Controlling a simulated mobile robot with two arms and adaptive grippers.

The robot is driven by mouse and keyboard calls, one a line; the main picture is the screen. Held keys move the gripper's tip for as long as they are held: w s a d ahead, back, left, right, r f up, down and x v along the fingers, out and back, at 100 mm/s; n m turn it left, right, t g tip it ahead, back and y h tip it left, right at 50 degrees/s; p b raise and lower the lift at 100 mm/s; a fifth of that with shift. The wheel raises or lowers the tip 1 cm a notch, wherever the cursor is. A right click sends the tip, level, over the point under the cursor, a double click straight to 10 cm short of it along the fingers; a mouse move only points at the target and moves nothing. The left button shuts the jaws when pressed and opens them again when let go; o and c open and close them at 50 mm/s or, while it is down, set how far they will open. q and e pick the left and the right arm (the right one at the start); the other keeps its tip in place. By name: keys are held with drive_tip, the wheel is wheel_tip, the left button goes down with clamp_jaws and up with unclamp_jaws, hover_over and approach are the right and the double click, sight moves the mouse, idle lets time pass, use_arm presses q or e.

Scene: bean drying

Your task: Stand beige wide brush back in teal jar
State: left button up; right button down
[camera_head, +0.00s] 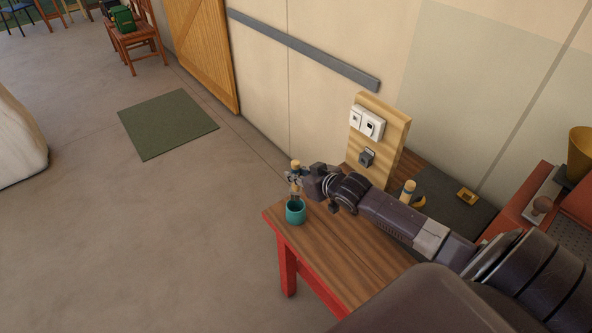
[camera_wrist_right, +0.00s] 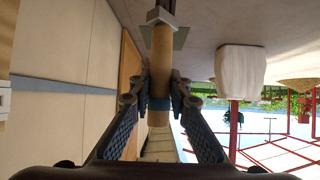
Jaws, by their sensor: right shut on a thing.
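My right gripper (camera_head: 295,179) is shut on the beige brush (camera_head: 296,164) just above the jar. The brush is about upright, and its lower end is at the jar's mouth; I cannot tell whether it is inside the rim. In the right wrist view the brush (camera_wrist_right: 160,55) runs between the fingers (camera_wrist_right: 159,92), with a blue band at the grip. The jar is not clearly seen there. My left gripper is not in view.
The wooden table (camera_head: 355,250) has red legs. A wooden board (camera_head: 395,140) with switches stands behind my right arm. Floor left of the table is clear.

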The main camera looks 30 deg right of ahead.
sight(299, 195)
drive_tip(key=shift+w+d, duration=0.1)
drive_tip(key=shift+r+p, duration=0.15)
drive_tip(key=shift+p, duration=0.2)
use_arm(q)
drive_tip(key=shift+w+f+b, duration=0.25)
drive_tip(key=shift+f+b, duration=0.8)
drive_tip(key=shift+b, duration=0.2)
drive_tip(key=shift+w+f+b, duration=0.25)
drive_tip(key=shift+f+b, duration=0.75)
drive_tip(key=shift+b, duration=0.25)
use_arm(e)
drive_tip(key=shift+f, duration=4)
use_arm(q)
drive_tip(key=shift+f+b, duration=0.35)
use_arm(e)
drive_tip(key=shift+f, duration=0.65)
drive_tip(key=c, duration=1.7)
unclamp_jaws()
drive_tip(key=shift+c, duration=0.2)
